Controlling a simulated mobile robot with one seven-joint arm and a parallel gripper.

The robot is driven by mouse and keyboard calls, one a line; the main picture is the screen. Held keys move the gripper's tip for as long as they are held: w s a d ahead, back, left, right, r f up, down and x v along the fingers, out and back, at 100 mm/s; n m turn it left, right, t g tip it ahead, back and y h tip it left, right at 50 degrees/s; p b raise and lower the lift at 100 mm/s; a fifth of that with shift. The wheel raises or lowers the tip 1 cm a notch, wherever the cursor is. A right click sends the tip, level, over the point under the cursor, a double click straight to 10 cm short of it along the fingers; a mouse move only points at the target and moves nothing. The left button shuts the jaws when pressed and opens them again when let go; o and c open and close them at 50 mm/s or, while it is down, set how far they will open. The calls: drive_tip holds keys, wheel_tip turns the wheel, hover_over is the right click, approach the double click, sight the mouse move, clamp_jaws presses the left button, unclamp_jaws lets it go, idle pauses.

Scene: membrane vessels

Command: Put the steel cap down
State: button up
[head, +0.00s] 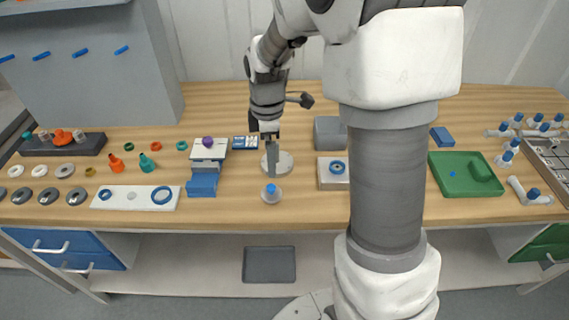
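My gripper (271,160) points down over the middle of the table, in front of a pale round disc (286,164). Only a narrow grey finger shape shows at its end, so I cannot tell whether it is open or shut. I cannot make out a steel cap for certain, in the gripper or on the disc. A clear round piece with a blue top (271,194) stands just in front of the gripper, near the table's front edge.
A white tray with rings (135,204) and a blue-and-white stand (203,184) are to the left. A grey block (329,132) and a pale block with a blue ring (326,182) stand right. A green tray (452,188) lies beyond my arm. Bare wood (225,205) shows left of the blue-topped piece.

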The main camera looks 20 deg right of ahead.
drive_tip(key=s+r+m+t, duration=0.5)
drive_tip(key=s+r+m, duration=1)
drive_tip(key=s, duration=0.4)
drive_tip(key=shift+s+r+m, duration=0.3)
drive_tip(key=shift+s+m, duration=0.1)
drive_tip(key=shift+d, duration=0.15)
